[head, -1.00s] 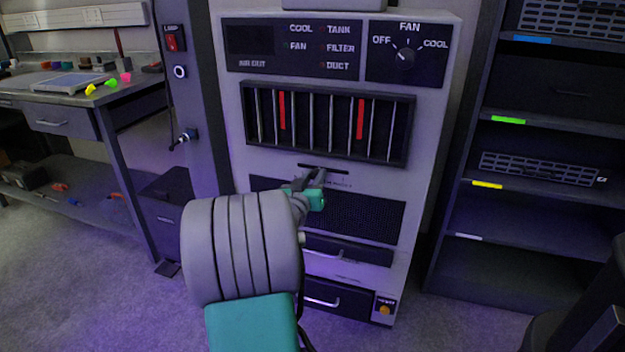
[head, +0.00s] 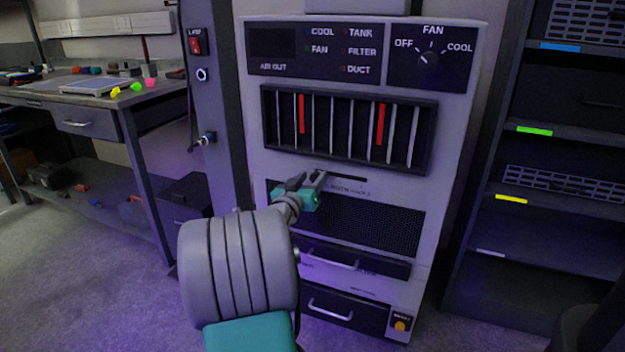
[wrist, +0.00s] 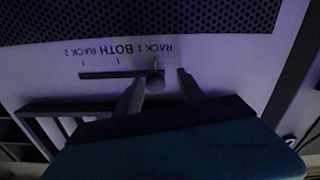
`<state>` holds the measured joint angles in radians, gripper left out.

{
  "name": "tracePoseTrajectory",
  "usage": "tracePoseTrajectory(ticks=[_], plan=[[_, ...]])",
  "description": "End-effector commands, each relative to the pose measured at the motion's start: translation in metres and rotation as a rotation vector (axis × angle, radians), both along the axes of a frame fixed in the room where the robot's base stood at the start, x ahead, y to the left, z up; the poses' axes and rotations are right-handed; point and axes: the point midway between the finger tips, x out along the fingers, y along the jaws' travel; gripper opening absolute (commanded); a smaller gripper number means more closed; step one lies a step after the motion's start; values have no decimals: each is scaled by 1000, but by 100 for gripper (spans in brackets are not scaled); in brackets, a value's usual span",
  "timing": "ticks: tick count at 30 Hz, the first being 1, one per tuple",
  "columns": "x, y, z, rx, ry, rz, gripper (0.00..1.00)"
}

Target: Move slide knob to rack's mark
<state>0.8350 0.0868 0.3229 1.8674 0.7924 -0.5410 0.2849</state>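The slide knob (wrist: 155,82) is a small dark round knob on a thin dark slot (wrist: 110,74) in the pale panel. In the wrist view the lettering is upside down: RACK 1 (wrist: 155,46) at right, BOTH, then RACK 2 (wrist: 80,49) at left, each with a tick. The knob lines up with the RACK 1 tick. My gripper (wrist: 160,84) is open, its fingers on either side of the knob with gaps. In the head view, my gripper (head: 309,181) is at the slot's left end (head: 345,177), and the knob cannot be made out there.
The cabinet has a fan dial (head: 429,57) and red-striped rack window (head: 347,128) above, and a dark mesh panel (head: 385,228) and drawer handles (head: 330,309) below. A shelf unit (head: 545,215) stands right, a workbench (head: 70,100) left.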

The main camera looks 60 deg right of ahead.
Motion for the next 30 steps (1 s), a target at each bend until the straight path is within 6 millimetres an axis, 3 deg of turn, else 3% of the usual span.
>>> tracePoseTrajectory(ticks=[8,20,30], plan=[[-1,5,0,0,2,-2,47],[-5,74,1,0,1,2,47],[-6,78,0,0,1,-1,47]])
